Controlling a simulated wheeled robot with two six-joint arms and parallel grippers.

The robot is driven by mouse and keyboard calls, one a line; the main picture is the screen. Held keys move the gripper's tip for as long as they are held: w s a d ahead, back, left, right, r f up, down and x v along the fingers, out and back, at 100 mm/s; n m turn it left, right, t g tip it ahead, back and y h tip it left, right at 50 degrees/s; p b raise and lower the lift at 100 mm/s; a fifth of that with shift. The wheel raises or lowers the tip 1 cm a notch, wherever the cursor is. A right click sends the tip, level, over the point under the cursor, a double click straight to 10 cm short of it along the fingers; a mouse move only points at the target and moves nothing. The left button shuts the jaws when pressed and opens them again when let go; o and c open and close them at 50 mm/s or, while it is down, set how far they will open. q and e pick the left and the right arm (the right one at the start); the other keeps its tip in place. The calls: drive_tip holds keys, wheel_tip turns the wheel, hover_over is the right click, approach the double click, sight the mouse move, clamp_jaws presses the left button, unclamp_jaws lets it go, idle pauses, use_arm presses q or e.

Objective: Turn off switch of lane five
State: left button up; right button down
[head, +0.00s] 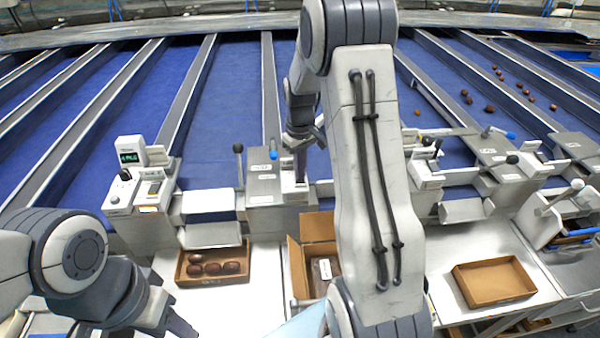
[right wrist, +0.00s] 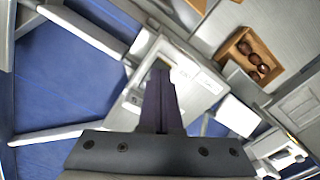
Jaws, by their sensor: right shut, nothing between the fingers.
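A grey control box (head: 266,183) with a pale switch plate (head: 294,184) stands at the front end of a blue lane. My right gripper (head: 300,172) is shut and empty, with its tips pointing down just above or on this plate; I cannot tell if they touch. In the right wrist view the dark closed fingers (right wrist: 160,85) cover part of the box (right wrist: 185,75), and the switch itself is hidden. No lane number is legible. My left gripper (head: 178,326) is low at the left, partly cut off by the bottom edge, and its jaws are unclear.
A cardboard tray of dates (head: 212,264) sits left of an open carton (head: 318,228). An empty tray (head: 493,282) lies at the right. Levers with dark, blue and white knobs rise along the lane ends. A scale with a green display (head: 131,157) stands left.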

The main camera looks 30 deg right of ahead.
wheel_tip(320, 180, up, 6)
drive_tip(key=p, duration=0.4)
drive_tip(key=shift+p, duration=0.3)
idle(0.3)
